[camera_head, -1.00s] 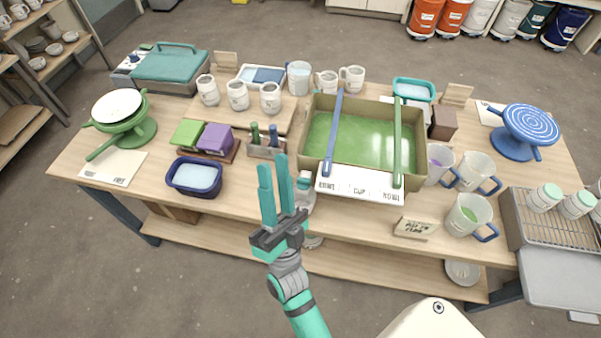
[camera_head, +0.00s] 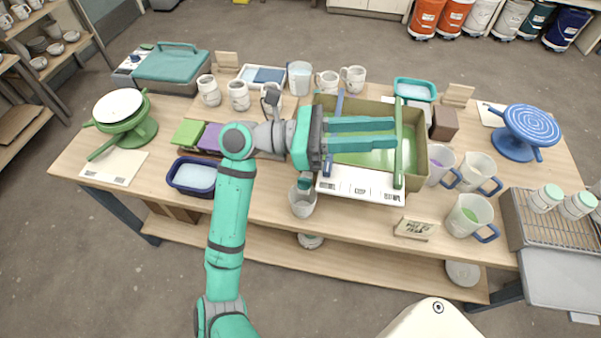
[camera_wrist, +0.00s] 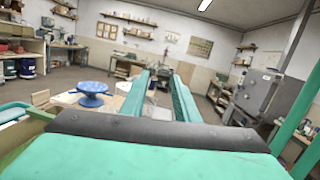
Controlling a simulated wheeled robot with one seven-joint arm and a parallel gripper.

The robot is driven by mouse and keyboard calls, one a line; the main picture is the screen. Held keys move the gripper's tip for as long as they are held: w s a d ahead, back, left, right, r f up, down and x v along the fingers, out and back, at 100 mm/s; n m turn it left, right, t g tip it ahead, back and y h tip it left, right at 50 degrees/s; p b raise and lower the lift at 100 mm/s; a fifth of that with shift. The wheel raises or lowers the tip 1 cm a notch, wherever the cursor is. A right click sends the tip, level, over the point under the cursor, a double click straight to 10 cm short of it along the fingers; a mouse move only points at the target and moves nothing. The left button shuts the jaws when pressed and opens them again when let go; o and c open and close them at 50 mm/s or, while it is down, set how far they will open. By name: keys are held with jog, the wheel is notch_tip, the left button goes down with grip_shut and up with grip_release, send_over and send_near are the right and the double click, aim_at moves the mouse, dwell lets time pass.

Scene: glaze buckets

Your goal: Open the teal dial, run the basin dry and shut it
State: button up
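The basin (camera_head: 420,178) is a tan rectangular tub with green liquid in it, on the table right of centre. A blue bar (camera_head: 327,166) and a green bar (camera_head: 397,170) lie across it. A small grey and teal fitting (camera_head: 305,181), perhaps the teal dial, sits at its front left; its setting cannot be told. A white cup (camera_head: 302,206) stands under the fitting, partly hidden by it. My gripper (camera_head: 396,134) reaches rightward above the basin, its two teal fingers apart and nothing between them. The fingers are also apart in the wrist view (camera_wrist: 161,76).
Mugs (camera_head: 466,216) with blue handles stand right of the basin. A dark blue tub (camera_head: 193,187) and green banding wheel (camera_head: 140,131) are at left, a blue wheel (camera_head: 515,143) at right.

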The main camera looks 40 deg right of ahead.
notch_tip(320, 180, down, 5)
jog(key=w+m+t+y, duration=0.2)
jog(key=w+t+y, duration=0.1)
jog(key=y, duration=0.1)
jog(key=t+y, duration=0.7)
jog(key=y, duration=0.1)
send_near(304, 179)
jog(key=shift+m, duration=0.3)
jog(key=x, duration=0.8)
jog(key=shift+a, duration=0.1)
grip_shut()
